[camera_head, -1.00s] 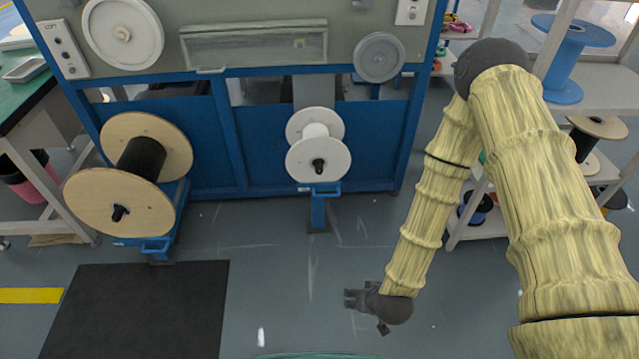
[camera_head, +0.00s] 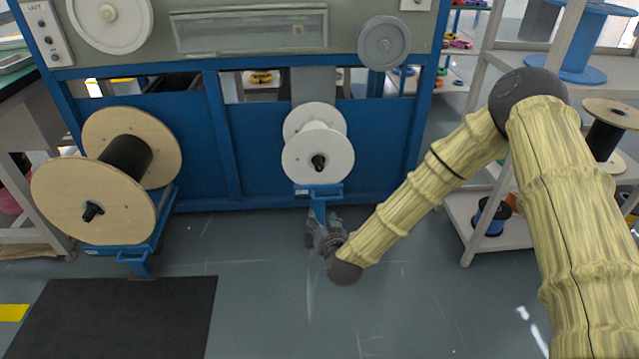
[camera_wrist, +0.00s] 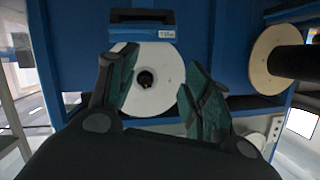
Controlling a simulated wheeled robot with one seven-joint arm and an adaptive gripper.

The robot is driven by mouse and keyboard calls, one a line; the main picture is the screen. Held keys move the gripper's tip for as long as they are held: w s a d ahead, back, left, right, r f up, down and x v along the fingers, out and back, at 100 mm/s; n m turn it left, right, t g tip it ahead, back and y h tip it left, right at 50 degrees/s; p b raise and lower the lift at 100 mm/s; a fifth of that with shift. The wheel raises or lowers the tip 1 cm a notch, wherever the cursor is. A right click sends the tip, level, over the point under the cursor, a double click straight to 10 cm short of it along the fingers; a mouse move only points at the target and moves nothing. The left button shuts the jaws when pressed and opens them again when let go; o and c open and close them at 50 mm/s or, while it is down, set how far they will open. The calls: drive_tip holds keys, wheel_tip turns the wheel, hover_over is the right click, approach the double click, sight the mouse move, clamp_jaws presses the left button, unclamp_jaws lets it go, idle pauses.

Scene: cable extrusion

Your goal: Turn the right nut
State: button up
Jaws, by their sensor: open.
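The right nut (camera_head: 318,162) is a small black knob at the centre of the white spool (camera_head: 304,147) on the blue machine. In the wrist view the nut (camera_wrist: 146,79) shows as a dark hub in the white disc (camera_wrist: 165,80), between my fingers. My gripper (camera_wrist: 162,72) is open and empty, its two green-padded fingers spread on either side of the nut's direction. The gripper appears apart from the nut. In the head view my gripper (camera_head: 322,228) is below the white spool, in front of its blue bracket (camera_head: 319,192).
A wooden spool (camera_head: 92,200) with a black core and its own black nut (camera_head: 93,211) is at the left. A black mat (camera_head: 130,318) lies on the floor at lower left. A shelf (camera_head: 480,225) with spools stands at the right.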

sight(320, 169)
drive_tip(key=w+r+t+b, duration=0.1)
drive_tip(key=w+b, duration=0.3)
drive_tip(key=w, duration=0.2)
drive_tip(key=w+r+m+t+h+b, duration=0.1)
drive_tip(key=w+b, duration=0.3)
drive_tip(key=w, duration=0.2)
drive_tip(key=w+r+m+t+h+b, duration=0.1)
drive_tip(key=w+r+t+b, duration=0.1)
drive_tip(key=w+b, duration=0.2)
drive_tip(key=shift+w+a, duration=0.2)
drive_tip(key=shift+w, duration=0.35)
drive_tip(key=shift+w+a, duration=0.15)
drive_tip(key=shift+w, duration=0.4)
drive_tip(key=shift+w+r, duration=0.2)
drive_tip(key=shift+w, duration=0.65)
drive_tip(key=c, duration=1)
